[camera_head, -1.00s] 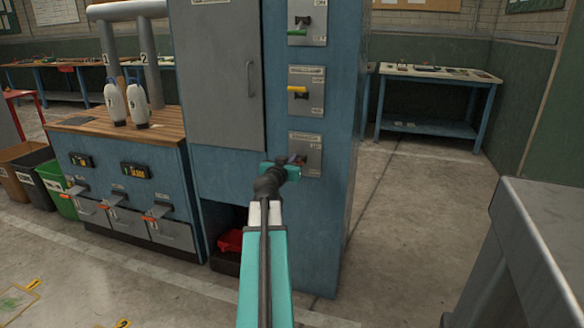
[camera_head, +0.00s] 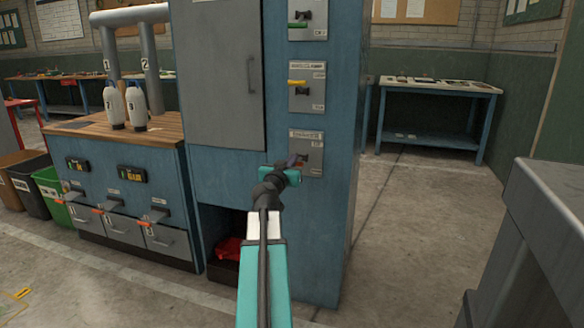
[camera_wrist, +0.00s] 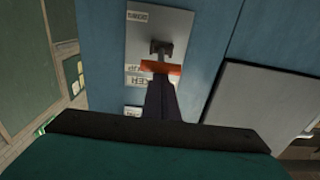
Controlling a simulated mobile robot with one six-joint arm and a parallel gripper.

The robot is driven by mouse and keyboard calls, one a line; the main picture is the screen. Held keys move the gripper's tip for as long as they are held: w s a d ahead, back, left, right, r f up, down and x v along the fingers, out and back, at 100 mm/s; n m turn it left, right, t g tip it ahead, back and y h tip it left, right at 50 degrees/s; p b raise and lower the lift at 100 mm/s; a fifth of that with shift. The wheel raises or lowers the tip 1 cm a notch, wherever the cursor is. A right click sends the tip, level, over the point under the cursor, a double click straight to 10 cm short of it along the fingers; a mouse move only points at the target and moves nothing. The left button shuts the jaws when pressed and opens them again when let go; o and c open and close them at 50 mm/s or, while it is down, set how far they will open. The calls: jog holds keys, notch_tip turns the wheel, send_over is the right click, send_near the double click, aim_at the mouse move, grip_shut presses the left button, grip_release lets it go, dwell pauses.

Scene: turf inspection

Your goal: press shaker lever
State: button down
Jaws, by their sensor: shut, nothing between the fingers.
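The lowest switch panel (camera_head: 307,141) is a grey plate on the narrow face of the blue cabinet. Its lettering is too small to read surely. In the wrist view its lever has an orange-red handle (camera_wrist: 161,68) on a dark pivot. In the head view the handle is mostly hidden by my gripper. My gripper (camera_head: 296,161) is shut and empty, its fingertips close in front of this panel. In the wrist view the dark fingers (camera_wrist: 161,88) point at the handle and overlap its lower edge. I cannot tell whether they touch it.
Above are a panel with a yellow lever (camera_head: 297,83) and one with a green lever (camera_head: 297,25). A grey door (camera_head: 220,90) is left of them. A wooden-topped counter (camera_head: 80,128) with drawers stands further left. A grey block (camera_head: 545,230) stands at the right, with open floor before it.

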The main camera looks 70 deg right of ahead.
jog(key=shift+a+f+b, duration=0.15)
jog(key=shift+f+b, duration=0.95)
jog(key=shift+b, duration=1.55)
jog(key=shift+s+f+b, duration=0.1)
jog(key=shift+f+b, duration=2.1)
jog(key=shift+b, duration=1.3)
notch_tip(320, 180, up, 6)
jog(key=a+p, duration=0.1)
jog(key=p, duration=0.2)
jog(key=a+f+b, duration=0.2)
jog(key=a+f, duration=0.3)
jog(key=a, duration=0.3)
jog(key=shift+s+a+f+b, duration=0.15)
jog(key=shift+s+a+b, duration=0.05)
jog(key=shift+b, duration=0.15)
